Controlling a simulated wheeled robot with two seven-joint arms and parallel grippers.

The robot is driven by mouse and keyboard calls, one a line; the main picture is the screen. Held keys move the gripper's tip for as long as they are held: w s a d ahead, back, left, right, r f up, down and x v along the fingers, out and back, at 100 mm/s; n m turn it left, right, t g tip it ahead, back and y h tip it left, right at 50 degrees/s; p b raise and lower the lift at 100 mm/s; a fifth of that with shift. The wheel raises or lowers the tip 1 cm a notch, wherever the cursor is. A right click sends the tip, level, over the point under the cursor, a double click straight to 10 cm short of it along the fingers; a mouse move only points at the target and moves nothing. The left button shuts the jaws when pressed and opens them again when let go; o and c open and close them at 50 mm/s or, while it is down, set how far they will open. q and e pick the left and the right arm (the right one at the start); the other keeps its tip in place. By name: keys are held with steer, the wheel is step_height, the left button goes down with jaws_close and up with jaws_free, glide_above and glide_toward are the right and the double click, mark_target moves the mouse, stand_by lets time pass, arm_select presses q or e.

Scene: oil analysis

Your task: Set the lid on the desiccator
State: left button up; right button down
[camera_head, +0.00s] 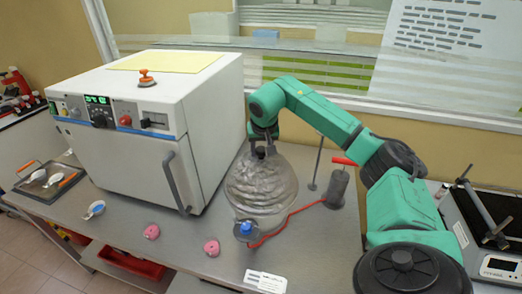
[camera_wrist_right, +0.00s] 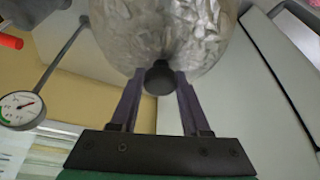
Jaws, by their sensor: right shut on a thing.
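A clear, round glass shape (camera_head: 262,185) stands at the middle of the bench in the head view; lid and desiccator body overlap there. A blue valve (camera_head: 246,227) shows at its front. My right gripper (camera_head: 263,150) is at the top of the glass, fingers pointing down. In the right wrist view my right gripper (camera_wrist_right: 160,90) is shut on the dark knob (camera_wrist_right: 159,78) of the glass lid (camera_wrist_right: 165,30). I cannot tell whether the lid's rim touches the body. My left gripper is not in view.
A white oven (camera_head: 150,125) stands close on the left. A red hose (camera_head: 290,216) runs from the valve to a grey cylinder (camera_head: 337,188) on the right. A gauge (camera_wrist_right: 20,110) shows in the wrist view. Pink pieces (camera_head: 211,248) and a white card (camera_head: 265,281) lie in front.

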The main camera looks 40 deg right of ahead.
steer(key=shift+f, duration=0.5)
steer(key=shift+c, duration=1.8)
jaws_free()
steer(key=shift+o, duration=0.3)
steer(key=b+v, duration=0.2)
steer(key=v, duration=1.2)
steer(key=shift+s+a+r, duration=0.15)
steer(key=shift+s+r, duration=0.1)
steer(key=shift+r, duration=0.05)
steer(key=shift+f, duration=0.1)
